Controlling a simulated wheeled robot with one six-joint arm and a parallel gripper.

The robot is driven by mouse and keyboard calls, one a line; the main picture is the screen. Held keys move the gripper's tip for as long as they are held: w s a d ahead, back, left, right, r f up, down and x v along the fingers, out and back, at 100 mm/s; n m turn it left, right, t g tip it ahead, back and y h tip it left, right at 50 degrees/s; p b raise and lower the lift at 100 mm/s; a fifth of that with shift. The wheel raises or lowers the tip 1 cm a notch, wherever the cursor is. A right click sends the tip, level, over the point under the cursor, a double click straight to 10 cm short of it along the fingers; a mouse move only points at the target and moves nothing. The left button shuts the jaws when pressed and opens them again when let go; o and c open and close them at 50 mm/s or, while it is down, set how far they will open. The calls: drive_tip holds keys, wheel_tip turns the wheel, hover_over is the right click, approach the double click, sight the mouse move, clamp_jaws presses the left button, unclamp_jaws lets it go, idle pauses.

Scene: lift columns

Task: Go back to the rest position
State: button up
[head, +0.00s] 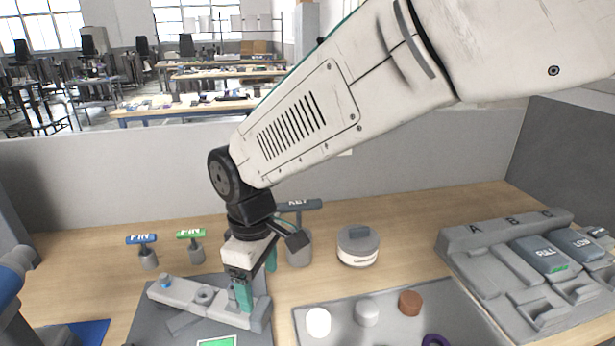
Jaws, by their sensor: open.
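My gripper (257,282) hangs at the end of my white arm in the middle of the head view, pointing down. Its green-tipped fingers are apart, and I see nothing held between them. It is over the right part of a grey fixture (180,291) with a raised bar. One fingertip overlaps the bar's right end in the picture; I cannot tell whether they touch. The gripper hides part of the fixture. No marker for a rest position shows.
A KEY-labelled handle (298,205) stands close behind the gripper. Blue (141,240) and green (190,234) FIN handles stand left. A round container (358,246), a tray (390,297) of small pieces and an A-B-C rack (470,236) lie right. A partition (420,150) closes the back.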

drive_tip(key=s+d+r+m, duration=0.3)
drive_tip(key=s+d+m, duration=0.1)
drive_tip(key=d, duration=0.8)
drive_tip(key=s+d+r+m+t, duration=0.1)
drive_tip(key=s+d+r+m, duration=0.2)
drive_tip(key=d, duration=1)
drive_tip(key=s+d+r+m, duration=0.3)
drive_tip(key=s+d+m, duration=0.4)
drive_tip(key=d, duration=0.6)
drive_tip(key=shift+d+m+t, duration=0.2)
drive_tip(key=shift+m+t, duration=0.1)
drive_tip(key=shift+m, duration=0.3)
